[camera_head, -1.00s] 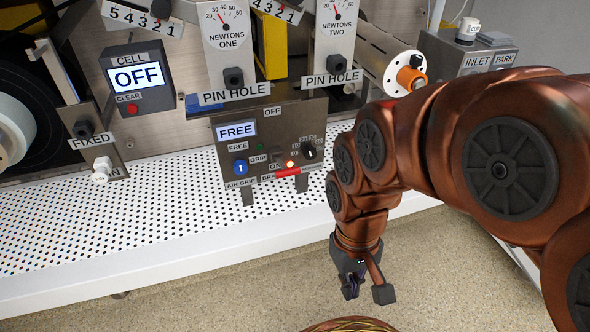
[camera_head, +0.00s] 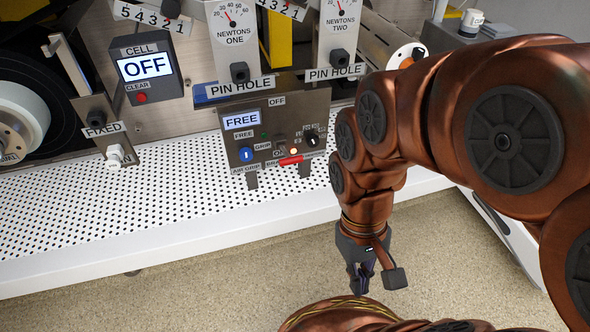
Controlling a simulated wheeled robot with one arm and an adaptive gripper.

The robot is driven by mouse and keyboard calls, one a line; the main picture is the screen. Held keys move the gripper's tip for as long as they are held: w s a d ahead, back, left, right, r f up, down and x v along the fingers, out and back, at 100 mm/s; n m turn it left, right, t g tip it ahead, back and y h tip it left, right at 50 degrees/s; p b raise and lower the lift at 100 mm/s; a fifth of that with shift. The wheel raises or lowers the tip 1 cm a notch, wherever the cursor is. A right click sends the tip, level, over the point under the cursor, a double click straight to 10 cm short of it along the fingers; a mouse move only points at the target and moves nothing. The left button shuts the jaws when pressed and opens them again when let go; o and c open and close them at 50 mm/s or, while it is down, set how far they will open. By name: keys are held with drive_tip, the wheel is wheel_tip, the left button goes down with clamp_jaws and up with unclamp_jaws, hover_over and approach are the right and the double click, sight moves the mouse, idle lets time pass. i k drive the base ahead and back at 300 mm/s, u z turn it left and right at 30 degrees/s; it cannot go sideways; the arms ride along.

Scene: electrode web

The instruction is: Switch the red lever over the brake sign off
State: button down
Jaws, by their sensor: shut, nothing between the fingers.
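The red lever (camera_head: 291,160) is on the lower part of the grey control panel (camera_head: 232,150). It lies roughly level and points to the right, beside a lit orange lamp (camera_head: 293,151). An ON mark shows near it and an OFF mark is at the panel's top. My gripper (camera_head: 358,284) is shut and empty. It hangs pointing down in front of the bench, below and right of the lever, well apart from it.
The panel also has a blue knob (camera_head: 246,154), a black knob (camera_head: 312,137) and a FREE display (camera_head: 241,120). A white perforated bench (camera_head: 110,215) runs below. A CELL box (camera_head: 146,72) stands left. Open floor (camera_head: 200,290) lies in front.

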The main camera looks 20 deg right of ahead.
sight(289, 160)
drive_tip(key=z, duration=1.25)
drive_tip(key=k, duration=1.15)
drive_tip(key=u, duration=1.4)
drive_tip(key=i, duration=0.55)
drive_tip(key=u, duration=0.05)
